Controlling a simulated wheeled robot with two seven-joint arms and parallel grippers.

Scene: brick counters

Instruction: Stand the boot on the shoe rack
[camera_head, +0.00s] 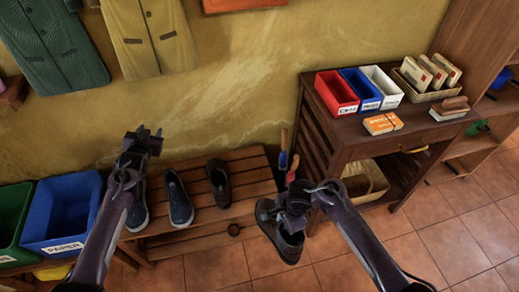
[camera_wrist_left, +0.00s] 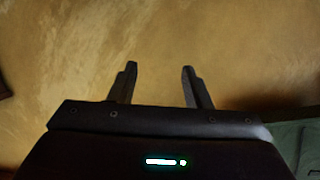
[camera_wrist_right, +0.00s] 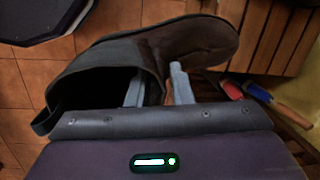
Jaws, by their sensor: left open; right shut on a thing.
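The dark boot (camera_head: 287,245) hangs in my right gripper (camera_head: 292,200), in front of the rack's right end. In the right wrist view the boot (camera_wrist_right: 180,45) lies across the picture, opening to the left and toe to the right. The right gripper (camera_wrist_right: 155,88) is shut on the shaft's wall, one finger at the opening and one outside. The wooden slatted shoe rack (camera_head: 250,185) stands against the wall; its edge also shows in the right wrist view (camera_wrist_right: 270,35). My left gripper (camera_head: 143,135) is open and empty above the rack's left end; its fingers (camera_wrist_left: 158,85) face the bare wall.
Blue shoes (camera_head: 178,198) and a dark boot-like shoe (camera_head: 218,183) stand on the rack. Two long-handled things (camera_head: 287,155) stand beyond its right end. A blue bin (camera_head: 62,212) is at left, a wooden table (camera_head: 345,130) at right. The rack's right part is bare.

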